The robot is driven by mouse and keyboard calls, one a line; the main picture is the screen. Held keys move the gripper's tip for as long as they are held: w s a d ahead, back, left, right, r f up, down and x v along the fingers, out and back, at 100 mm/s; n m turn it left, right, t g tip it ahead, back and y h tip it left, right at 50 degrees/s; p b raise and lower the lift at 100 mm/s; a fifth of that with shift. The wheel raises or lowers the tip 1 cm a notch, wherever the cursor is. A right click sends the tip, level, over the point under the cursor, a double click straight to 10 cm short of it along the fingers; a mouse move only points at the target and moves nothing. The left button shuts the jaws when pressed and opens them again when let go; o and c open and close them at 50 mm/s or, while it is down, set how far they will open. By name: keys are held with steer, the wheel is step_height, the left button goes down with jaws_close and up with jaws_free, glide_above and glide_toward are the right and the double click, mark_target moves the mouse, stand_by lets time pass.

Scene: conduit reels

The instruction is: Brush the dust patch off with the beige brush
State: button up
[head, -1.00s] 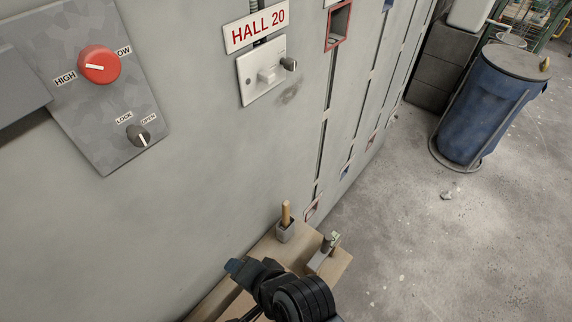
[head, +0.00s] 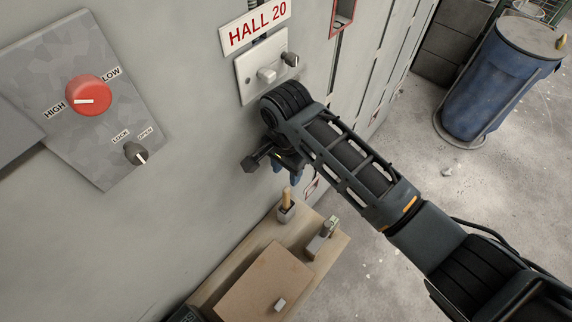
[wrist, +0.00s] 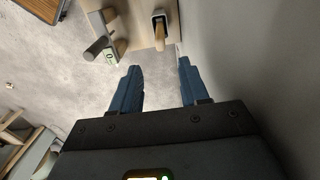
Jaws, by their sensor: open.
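The beige brush handle (head: 287,196) stands upright in a small grey holder (head: 287,212) on the wooden shelf by the wall. Its bristles are hidden in the holder. In the wrist view the beige handle (wrist: 160,33) shows at the top, just beyond and between the fingertips. My gripper (head: 287,172) points down above the brush, apart from it. Its blue fingers are open and empty, also in the wrist view (wrist: 159,65). The dust patch, a dark smudge on the wall below the switch plate (head: 262,68), is now hidden behind my arm.
A grey block with a dark cylinder and a small greenish part (head: 322,238) stands right of the holder on the shelf (head: 226,266). A brown board (head: 262,285) lies in front. A panel with a red knob (head: 88,95) is on the left wall. A blue bin (head: 490,85) stands far right.

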mark_target(286, 189)
steer(key=shift+f+b, duration=2.65)
steer(key=shift+f, duration=0.5)
steer(key=shift+f+b, duration=0.3)
steer(key=shift+f, duration=1.05)
jaws_close()
steer(key=shift+r+p, duration=0.95)
steer(key=shift+p, duration=0.15)
